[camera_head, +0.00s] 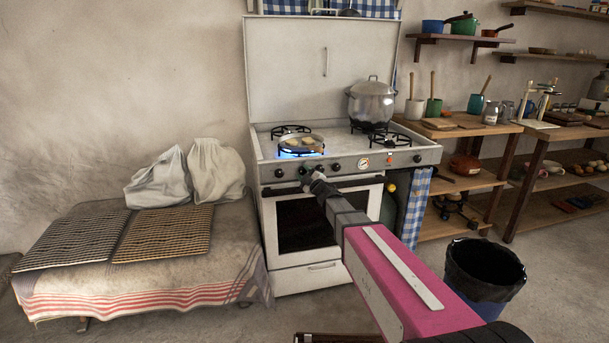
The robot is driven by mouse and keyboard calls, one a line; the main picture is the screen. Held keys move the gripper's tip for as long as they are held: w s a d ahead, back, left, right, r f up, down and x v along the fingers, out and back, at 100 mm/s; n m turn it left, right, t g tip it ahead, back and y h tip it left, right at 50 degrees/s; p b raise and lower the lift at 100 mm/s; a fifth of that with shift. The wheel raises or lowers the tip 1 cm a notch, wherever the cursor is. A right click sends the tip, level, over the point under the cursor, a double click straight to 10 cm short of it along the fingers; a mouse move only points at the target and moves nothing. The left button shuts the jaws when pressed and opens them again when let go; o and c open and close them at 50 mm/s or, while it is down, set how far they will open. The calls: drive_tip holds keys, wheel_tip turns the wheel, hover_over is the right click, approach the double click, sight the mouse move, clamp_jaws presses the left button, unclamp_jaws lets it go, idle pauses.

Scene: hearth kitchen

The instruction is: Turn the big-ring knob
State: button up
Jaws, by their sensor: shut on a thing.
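The white stove (290,252) stands against the wall with its lid raised. Its front panel carries several dark knobs, such as one at the left end (278,173) and one further right (335,167), and a round dial (363,163). My gripper (307,174) is at the panel, shut on a knob below the lit burner; the fingers largely hide that knob. I cannot read its marking or angle. A blue flame (292,153) burns under a shallow pan (301,144) with food in it. A large lidded pot (371,103) stands on a back burner.
My arm crosses the stove front from the lower right. A cloth-covered bench (150,280) with racks and white sacks (215,170) is at left. A black-lined bin (487,275) stands at right, near shelves (458,183). Open floor lies before the stove.

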idle(0.3)
drive_tip(key=o, duration=0.9)
drive_tip(key=shift+o, duration=0.2)
drive_tip(key=shift+s, duration=0.1)
drive_tip(key=v, duration=1)
drive_tip(key=shift+s+d, duration=0.2)
drive_tip(key=shift+s, duration=0.05)
drive_tip(key=shift+d+f, duration=0.1)
drive_tip(key=shift+f, duration=0.05)
